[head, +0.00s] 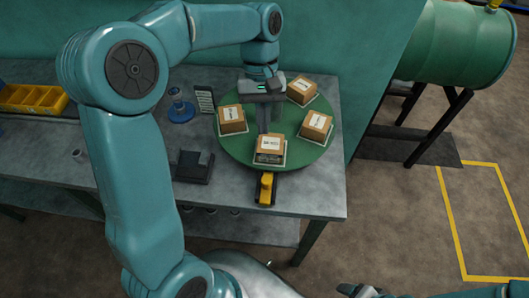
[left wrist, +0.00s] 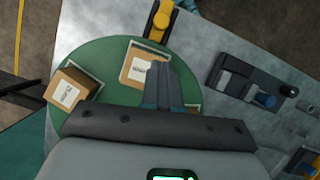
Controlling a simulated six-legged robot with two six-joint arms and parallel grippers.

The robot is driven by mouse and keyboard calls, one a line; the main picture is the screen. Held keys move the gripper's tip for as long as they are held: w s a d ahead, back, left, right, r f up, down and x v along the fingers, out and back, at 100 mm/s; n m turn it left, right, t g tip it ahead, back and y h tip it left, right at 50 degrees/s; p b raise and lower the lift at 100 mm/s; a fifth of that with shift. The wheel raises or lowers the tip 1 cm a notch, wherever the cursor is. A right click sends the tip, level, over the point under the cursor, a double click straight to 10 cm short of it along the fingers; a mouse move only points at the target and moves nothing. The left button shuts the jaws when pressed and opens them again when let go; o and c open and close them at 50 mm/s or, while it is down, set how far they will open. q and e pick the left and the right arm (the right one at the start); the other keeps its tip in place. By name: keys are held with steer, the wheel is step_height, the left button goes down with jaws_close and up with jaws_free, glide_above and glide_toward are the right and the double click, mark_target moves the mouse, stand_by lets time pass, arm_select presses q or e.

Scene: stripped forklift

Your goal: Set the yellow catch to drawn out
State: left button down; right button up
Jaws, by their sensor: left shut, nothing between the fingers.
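The yellow catch (head: 266,187) sits in a dark slide at the front edge of the workbench, just in front of the green turntable (head: 228,147). It also shows at the top of the left wrist view (left wrist: 160,20). My left gripper (head: 263,130) is over the middle of the turntable, behind the catch and apart from it. Its fingers (left wrist: 171,85) are together with nothing between them. In the left wrist view they hide part of a carton and the turntable. At the bottom edge of the head view only part of my right arm shows.
Several cartons stand on the turntable, one (head: 270,149) close behind the catch. A black block (head: 194,166) and a blue-based item (head: 181,110) stand left on the bench. A yellow bin (head: 32,97) is far left.

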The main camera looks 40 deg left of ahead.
arm_select(q)
steer(key=shift+s+d, duration=0.1)
steer(key=shift+d, duration=0.3)
glide_above(265, 169)
step_height(265, 169, down, 9)
steer(key=shift+a+r, duration=0.1)
steer(key=shift+r, duration=0.05)
steer(key=shift+d+f, duration=0.2)
steer(key=shift+f, duration=0.1)
steer(key=shift+a, duration=0.1)
